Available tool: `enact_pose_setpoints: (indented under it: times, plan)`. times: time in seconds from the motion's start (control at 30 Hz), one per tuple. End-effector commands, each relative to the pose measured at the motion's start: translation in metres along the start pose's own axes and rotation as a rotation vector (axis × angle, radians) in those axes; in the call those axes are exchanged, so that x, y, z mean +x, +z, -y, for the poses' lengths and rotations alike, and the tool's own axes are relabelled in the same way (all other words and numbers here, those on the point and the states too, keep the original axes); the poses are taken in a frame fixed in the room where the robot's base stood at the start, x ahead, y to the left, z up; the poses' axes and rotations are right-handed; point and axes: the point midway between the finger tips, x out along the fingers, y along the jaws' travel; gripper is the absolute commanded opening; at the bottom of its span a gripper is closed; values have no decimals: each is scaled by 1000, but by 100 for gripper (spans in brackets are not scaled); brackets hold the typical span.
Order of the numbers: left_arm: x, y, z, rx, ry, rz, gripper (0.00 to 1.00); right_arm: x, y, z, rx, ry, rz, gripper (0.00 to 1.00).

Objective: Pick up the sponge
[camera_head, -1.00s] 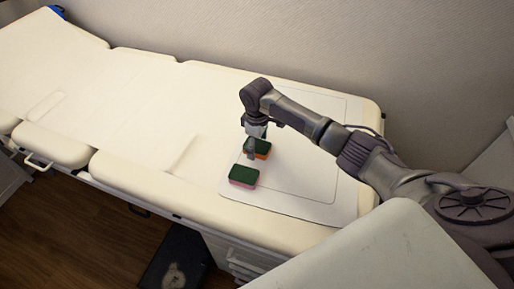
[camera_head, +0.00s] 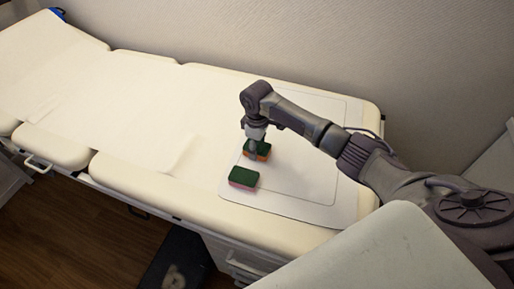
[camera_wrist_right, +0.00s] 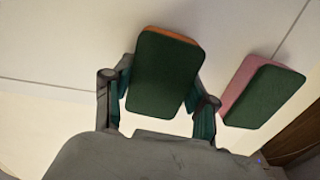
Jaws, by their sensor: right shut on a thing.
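A sponge with a green top and an orange underside (camera_head: 263,150) is on the pale mat (camera_head: 305,180) on the padded table. My right gripper (camera_head: 254,144) is over it from above. In the right wrist view this green and orange sponge (camera_wrist_right: 163,72) sits between the two fingers of my right gripper (camera_wrist_right: 157,102), which is shut on it. I cannot tell whether it is clear of the mat. A second sponge, green with a pink underside (camera_head: 243,178), lies apart nearer the table's front edge; it also shows in the right wrist view (camera_wrist_right: 264,96). My left gripper is not in view.
The long cream padded table (camera_head: 110,105) runs along the wall (camera_head: 330,45). Its left part is clear. A drawer unit (camera_head: 235,255) is below its front edge. A pale surface (camera_head: 385,250) is in the lower right foreground.

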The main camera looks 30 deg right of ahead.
Motion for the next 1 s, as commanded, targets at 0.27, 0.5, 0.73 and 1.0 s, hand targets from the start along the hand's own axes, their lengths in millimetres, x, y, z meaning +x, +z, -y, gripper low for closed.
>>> enact_pose_setpoints:
  times: [0.27,0.5,0.73,1.0]
  plan:
    - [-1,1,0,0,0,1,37,-40,-1,-1,-1,2,-5,46]
    - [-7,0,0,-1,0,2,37,-68,49,16,-2,3,1,46]
    - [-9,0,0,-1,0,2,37,-93,89,30,0,2,1,46]
    - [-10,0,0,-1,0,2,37,-107,109,38,1,0,-1,46]
